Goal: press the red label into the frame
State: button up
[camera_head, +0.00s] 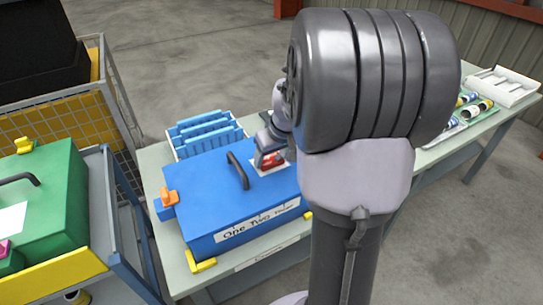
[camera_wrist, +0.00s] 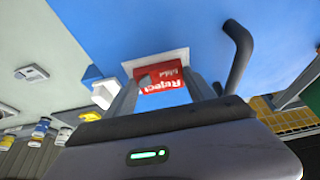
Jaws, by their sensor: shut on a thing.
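The red label (camera_wrist: 163,86), with white lettering reading "Reject", is between the fingers of my gripper (camera_wrist: 163,92) in the wrist view. My gripper is shut on it. The white frame (camera_wrist: 156,58) lies on the blue lid, right behind the label; its lower part is hidden by the label and fingers. In the head view the red label (camera_head: 272,161) shows at my gripper (camera_head: 271,156), over the white frame (camera_head: 262,170) near the lid's back right. I cannot tell whether the label is seated in the frame or just above it.
The blue case (camera_head: 205,185) stands on a pale table (camera_head: 152,165). Its black handle (camera_head: 238,171) rises close to the frame. A white rack with blue pieces (camera_head: 205,133) stands behind. A green case (camera_head: 55,195) is on a cart at left. My arm hides the table's middle.

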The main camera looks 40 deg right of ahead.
jog(key=o, duration=1.7)
jog(key=shift+r, duration=0.1)
notch_tip(320, 180, up, 7)
jog(key=p, duration=0.5)
jog(key=shift+p, duration=0.3)
jog(key=shift+c, duration=0.5)
grip_shut()
